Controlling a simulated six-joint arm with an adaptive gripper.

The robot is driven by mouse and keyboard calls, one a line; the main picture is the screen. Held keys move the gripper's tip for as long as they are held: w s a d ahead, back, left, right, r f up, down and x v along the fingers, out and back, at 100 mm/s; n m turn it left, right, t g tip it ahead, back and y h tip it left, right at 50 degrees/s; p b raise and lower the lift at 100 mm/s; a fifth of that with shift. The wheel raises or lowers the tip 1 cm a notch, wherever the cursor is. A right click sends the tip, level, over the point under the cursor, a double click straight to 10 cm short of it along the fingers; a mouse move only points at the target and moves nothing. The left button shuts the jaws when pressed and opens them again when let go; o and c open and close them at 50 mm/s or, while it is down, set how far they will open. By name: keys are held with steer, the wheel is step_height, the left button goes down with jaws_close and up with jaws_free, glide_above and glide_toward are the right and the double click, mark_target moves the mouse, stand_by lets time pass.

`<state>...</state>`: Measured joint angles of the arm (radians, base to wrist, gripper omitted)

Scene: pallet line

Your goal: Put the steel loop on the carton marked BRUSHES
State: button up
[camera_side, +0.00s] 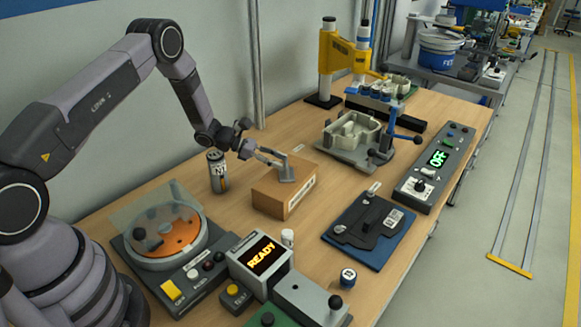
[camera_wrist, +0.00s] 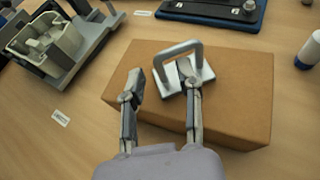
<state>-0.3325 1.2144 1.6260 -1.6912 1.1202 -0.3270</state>
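The steel loop (camera_wrist: 180,48) is a grey handle-shaped bar on a square plate. In the wrist view its plate appears to rest on top of the brown carton (camera_wrist: 232,112), near the far edge. The side view also shows the loop (camera_side: 286,174) on the carton (camera_side: 270,196), whose white side label is too small to read. My gripper (camera_wrist: 160,70) is open, with its fingers spread above the carton. The left finger is clear of the loop. The side view shows my gripper (camera_side: 272,157) at the loop.
A dark can (camera_side: 217,172) stands left of the carton. A black and blue plate fixture (camera_side: 368,230) lies to its right, and a grey casting in a fixture (camera_side: 352,138) stands behind.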

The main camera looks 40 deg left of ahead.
steer(key=v, duration=0.9)
steer(key=s+d+r+m+g+y, duration=0.1)
steer(key=s+d+r+m+g, duration=0.2)
steer(key=s+d+r+m, duration=0.5)
steer(key=s+d+r+m+g+y, duration=0.1)
steer(key=s+r+m+g+y, duration=0.25)
steer(key=r, duration=0.95)
steer(key=s+a+r+m+t+y, duration=0.1)
steer(key=s+r+m+t+y, duration=0.1)
steer(key=s+m, duration=0.4)
steer(key=s+a+r+m+t+y, duration=0.1)
steer(key=s+r+m+y, duration=0.3)
steer(key=s, duration=1.2)
step_height(320, 180, up, 2)
steer(key=m+t, duration=0.1)
steer(key=m, duration=0.2)
steer(key=shift+r+t+y, duration=0.2)
steer(key=shift+t+y, duration=0.15)
